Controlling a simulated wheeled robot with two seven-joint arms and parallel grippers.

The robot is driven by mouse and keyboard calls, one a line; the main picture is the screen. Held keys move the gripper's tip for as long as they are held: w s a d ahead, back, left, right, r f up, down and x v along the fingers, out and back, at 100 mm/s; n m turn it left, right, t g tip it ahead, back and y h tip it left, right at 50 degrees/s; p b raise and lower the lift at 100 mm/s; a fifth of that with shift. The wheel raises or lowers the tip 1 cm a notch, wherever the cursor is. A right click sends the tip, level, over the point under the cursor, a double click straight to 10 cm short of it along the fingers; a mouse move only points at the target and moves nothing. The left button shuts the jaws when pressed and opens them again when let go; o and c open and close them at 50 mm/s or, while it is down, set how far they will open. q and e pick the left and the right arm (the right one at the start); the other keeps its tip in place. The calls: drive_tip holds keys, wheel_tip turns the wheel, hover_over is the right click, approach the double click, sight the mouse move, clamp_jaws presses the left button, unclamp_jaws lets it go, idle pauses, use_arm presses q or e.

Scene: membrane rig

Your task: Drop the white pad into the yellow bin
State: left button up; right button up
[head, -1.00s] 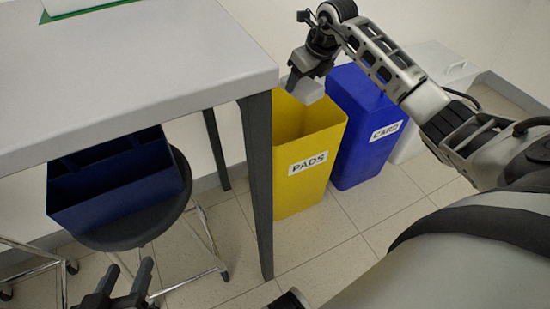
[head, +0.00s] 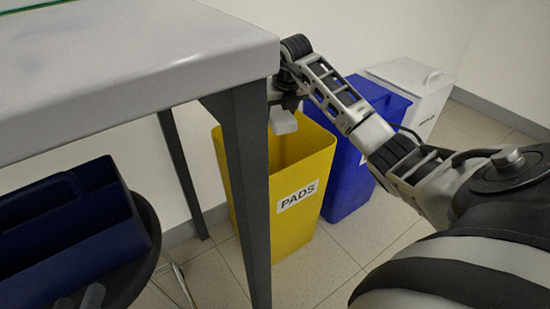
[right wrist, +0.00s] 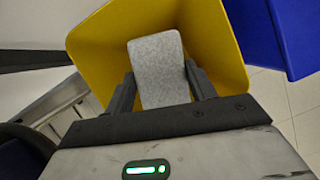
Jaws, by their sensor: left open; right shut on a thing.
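The white pad (head: 283,122) hangs below my right gripper (head: 284,104), over the mouth of the yellow bin (head: 301,218) labelled PADS. The right wrist view shows the pad (right wrist: 158,70) as a pale grey block between the two dark fingers of the gripper (right wrist: 160,82), with the yellow bin's inner walls (right wrist: 97,45) around and behind it. The table leg hides part of the bin in the head view. My left gripper (head: 78,301) shows only as fingertips at the bottom left edge, open, in front of the stool.
A dark blue divided box (head: 75,240) sits on a stool.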

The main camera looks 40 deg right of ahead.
use_arm(q)
drive_tip(key=shift+r, duration=0.1)
use_arm(e)
drive_tip(key=shift+f, duration=0.1)
drive_tip(key=o, duration=1.1)
drive_tip(key=p+v, duration=0.2)
drive_tip(key=v, duration=0.2)
drive_tip(key=shift+d+r, duration=0.1)
drive_tip(key=shift+r, duration=0.2)
drive_tip(key=shift+p+v, duration=0.4)
drive_tip(key=shift+v, duration=0.6)
use_arm(q)
drive_tip(key=y+p, duration=0.1)
drive_tip(key=a+f+m+g+y+p, duration=0.1)
drive_tip(key=shift+s+a+f+m+p, duration=0.2)
drive_tip(key=shift+f+m+p, duration=0.1)
use_arm(e)
drive_tip(key=v, duration=0.9)
drive_tip(key=shift+s+r, duration=0.1)
drive_tip(key=shift+r, duration=0.05)
